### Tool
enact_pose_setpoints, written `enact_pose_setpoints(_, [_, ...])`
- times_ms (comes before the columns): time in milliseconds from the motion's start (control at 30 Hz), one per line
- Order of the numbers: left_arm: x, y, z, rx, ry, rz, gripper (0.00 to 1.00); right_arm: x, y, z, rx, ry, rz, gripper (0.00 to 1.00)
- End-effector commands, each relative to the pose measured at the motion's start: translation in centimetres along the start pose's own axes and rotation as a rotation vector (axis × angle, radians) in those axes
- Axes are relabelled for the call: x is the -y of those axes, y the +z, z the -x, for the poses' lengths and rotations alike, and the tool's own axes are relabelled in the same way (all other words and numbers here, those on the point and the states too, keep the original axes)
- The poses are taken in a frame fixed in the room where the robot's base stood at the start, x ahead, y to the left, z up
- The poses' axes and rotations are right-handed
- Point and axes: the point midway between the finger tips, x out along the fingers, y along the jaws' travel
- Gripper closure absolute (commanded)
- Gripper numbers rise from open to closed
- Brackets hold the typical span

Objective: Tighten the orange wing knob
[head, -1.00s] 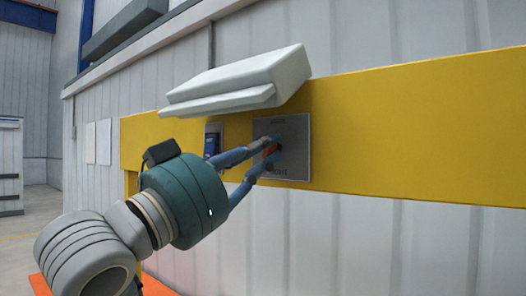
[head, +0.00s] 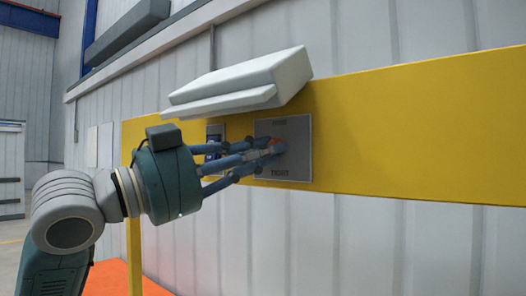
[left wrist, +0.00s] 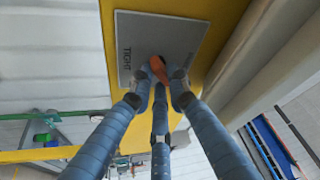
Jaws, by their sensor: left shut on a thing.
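The orange wing knob (head: 274,141) sits on a grey plate (head: 298,163) on the yellow wall beam. The plate reads TIGHT below the knob; the lettering above it is unclear. My left gripper (head: 268,152) is shut on the knob, its blue fingers reaching in from the left and hiding much of it. In the left wrist view the knob (left wrist: 159,69) shows as an orange wing between the fingertips, and TIGHT stands on the left side of the plate (left wrist: 128,28). My right gripper is not in view.
A pale box-shaped hood (head: 240,82) juts out from the wall just above the plate. A small blue fixture (head: 213,138) is on the beam left of the plate, behind my fingers. The yellow beam (head: 420,135) is bare to the right.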

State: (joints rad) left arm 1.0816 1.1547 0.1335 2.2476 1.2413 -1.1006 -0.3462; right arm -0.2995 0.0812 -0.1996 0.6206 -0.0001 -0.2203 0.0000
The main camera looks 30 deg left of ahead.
Motion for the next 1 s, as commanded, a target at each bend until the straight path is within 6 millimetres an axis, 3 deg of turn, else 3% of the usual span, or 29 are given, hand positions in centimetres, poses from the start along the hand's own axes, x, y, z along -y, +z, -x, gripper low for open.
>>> enact_pose_setpoints(1000, [1.0, -0.1, -0.1, 0.001, 0.359, -0.862, 1.0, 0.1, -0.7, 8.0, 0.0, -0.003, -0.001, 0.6])
